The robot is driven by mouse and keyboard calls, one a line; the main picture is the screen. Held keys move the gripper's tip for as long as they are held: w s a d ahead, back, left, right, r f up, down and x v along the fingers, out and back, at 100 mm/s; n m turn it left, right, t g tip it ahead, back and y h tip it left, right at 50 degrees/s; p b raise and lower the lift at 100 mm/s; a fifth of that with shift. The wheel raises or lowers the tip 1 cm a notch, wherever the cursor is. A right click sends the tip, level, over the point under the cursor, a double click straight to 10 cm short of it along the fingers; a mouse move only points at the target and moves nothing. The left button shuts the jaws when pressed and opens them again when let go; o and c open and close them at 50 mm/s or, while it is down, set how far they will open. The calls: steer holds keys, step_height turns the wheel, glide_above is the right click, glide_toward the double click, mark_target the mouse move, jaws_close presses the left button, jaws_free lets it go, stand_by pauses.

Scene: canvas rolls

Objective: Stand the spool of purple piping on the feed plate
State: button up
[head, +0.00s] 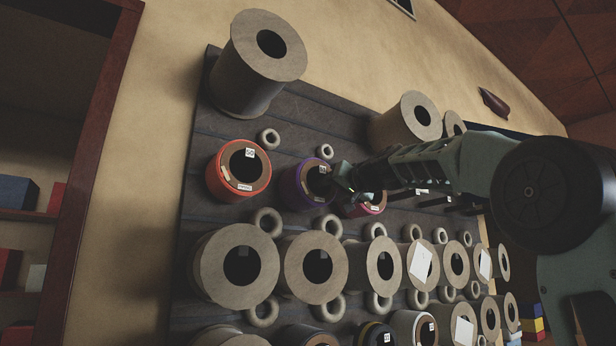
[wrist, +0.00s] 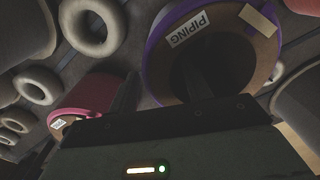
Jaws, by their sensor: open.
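The spool of purple piping (head: 290,187) hangs on the dark rack, with a purple rim, a brown end face and a dark centre hole. In the wrist view the purple spool (wrist: 156,50) is very close and bears a white PIPING label. My gripper (head: 338,178) is open at the spool's right front side, close to its face. The gripper's dark body (wrist: 180,135) covers the lower wrist view and hides the spool's lower edge. I cannot tell whether the fingers touch the spool. I cannot make out a feed plate in either view.
An orange-red spool (head: 218,182) hangs to the left. A pink-red spool (head: 351,209) is just right, partly behind my gripper; it also shows in the wrist view (wrist: 88,92). Large grey-brown rolls (head: 222,280) fill the rows below, with pale rings (head: 267,222) between. A shelf (head: 24,215) stands far left.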

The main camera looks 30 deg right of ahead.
steer(key=shift+w, duration=0.55)
jaws_close()
steer(key=shift+r, duration=0.1)
steer(key=shift+r+p, duration=1.6)
steer(key=shift+p, duration=0.1)
